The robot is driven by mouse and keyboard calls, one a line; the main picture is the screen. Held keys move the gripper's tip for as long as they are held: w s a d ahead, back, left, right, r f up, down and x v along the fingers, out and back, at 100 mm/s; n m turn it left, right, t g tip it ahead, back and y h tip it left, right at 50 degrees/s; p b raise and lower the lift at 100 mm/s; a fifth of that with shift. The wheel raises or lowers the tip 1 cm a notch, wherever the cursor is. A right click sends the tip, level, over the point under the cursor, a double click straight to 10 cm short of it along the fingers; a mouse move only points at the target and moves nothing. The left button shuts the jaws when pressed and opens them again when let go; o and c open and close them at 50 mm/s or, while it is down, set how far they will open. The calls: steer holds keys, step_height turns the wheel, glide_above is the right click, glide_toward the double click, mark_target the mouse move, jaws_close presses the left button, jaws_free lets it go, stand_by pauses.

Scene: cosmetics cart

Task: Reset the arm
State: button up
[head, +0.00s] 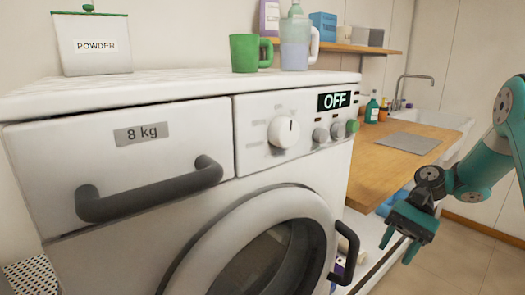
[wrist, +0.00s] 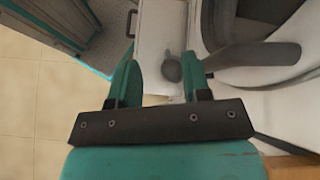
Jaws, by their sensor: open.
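My gripper (head: 398,246) hangs at the right in the head view, in front of the counter and to the right of the washing machine (head: 245,110). Its two teal fingers point down and are spread apart with nothing between them. In the wrist view my gripper (wrist: 160,72) is also open and empty, with a pale surface and a small grey round part seen beyond the fingers. My arm comes in from the right edge of the head view.
The machine has a drawer handle (head: 150,190), a round door (head: 265,255) and a dark door handle (head: 345,252) near my gripper. An OFF display (head: 334,101) is lit. A green mug (head: 245,53) and powder box (head: 92,45) stand on top. Tiled floor (wrist: 35,110) is clear.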

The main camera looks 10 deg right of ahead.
steer(key=s+a+r+n+t+h, duration=0.15)
steer(key=s+a+r+n, duration=0.3)
steer(key=a, duration=0.55)
steer(key=s+a+r+n+t+h, duration=0.1)
steer(key=s+a+r+n+h, duration=0.2)
steer(key=a+r+n, duration=0.45)
steer(key=s+a+n+t, duration=0.3)
steer(key=s+a+n, duration=0.15)
steer(key=s, duration=0.45)
step_height(320, 180, down, 10)
steer(key=b, duration=1.1)
step_height(320, 180, up, 19)
steer(key=p, duration=2)
steer(key=shift+w+a+m+h, duration=0.15)
steer(key=shift+a+m+h, duration=0.2)
steer(key=shift+h, duration=0.1)
steer(key=shift+d+g, duration=0.1)
steer(key=shift+g, duration=0.15)
